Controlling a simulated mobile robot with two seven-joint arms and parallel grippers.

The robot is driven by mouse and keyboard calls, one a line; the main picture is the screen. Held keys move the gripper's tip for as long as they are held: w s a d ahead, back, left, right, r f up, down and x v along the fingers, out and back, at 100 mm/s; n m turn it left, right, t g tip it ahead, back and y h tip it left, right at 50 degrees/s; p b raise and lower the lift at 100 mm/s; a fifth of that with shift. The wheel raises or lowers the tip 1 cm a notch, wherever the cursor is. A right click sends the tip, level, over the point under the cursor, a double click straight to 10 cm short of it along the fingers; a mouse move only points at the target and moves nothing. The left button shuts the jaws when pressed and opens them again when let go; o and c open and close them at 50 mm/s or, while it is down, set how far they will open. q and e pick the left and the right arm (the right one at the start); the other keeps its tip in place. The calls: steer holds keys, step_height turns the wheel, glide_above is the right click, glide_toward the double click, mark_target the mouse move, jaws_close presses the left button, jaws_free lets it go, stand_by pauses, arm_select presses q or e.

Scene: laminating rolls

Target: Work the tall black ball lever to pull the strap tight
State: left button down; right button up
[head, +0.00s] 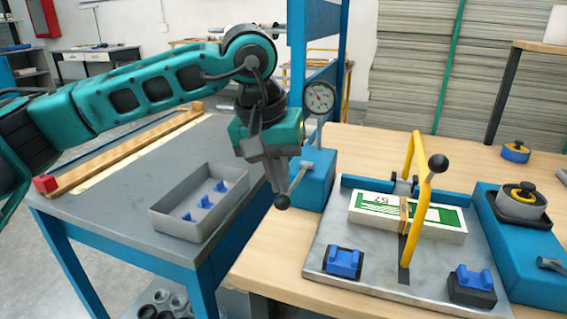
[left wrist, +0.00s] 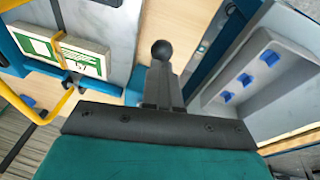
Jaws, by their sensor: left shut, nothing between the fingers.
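A lever with a black ball end (head: 282,202) slants down and left from a blue box (head: 318,182) under a round gauge. My left gripper (head: 277,183) points down at this ball with its fingers shut and empty. In the left wrist view the black ball (left wrist: 162,50) shows just beyond the fingertips (left wrist: 160,75); I cannot tell whether they touch. Another black ball (head: 438,163) stands high by the yellow hoop (head: 417,205). A white and green pack (head: 375,211) with a tan strap (head: 404,214) lies beneath the hoop. My right gripper is out of view.
A grey tray (head: 160,222) with small blue parts stands on the grey table at left. Blue clamps (head: 345,262) sit on the metal plate (head: 400,287) in front of the pack. A blue stand (head: 515,250) is at right. The blue upright (head: 297,70) rises behind my gripper.

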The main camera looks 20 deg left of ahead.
arm_select(q)
steer(key=shift+s+f+b, duration=0.15)
steer(key=shift+f+b, duration=0.25)
steer(key=shift+f, duration=0.4)
steer(key=shift+s+f, duration=0.15)
steer(key=shift+f, duration=0.1)
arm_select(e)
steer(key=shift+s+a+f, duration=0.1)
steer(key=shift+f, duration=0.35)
arm_select(q)
steer(key=shift+s+f, duration=0.1)
steer(key=shift+f, duration=0.1)
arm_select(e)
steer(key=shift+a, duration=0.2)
arm_select(q)
steer(key=shift+r, duration=0.1)
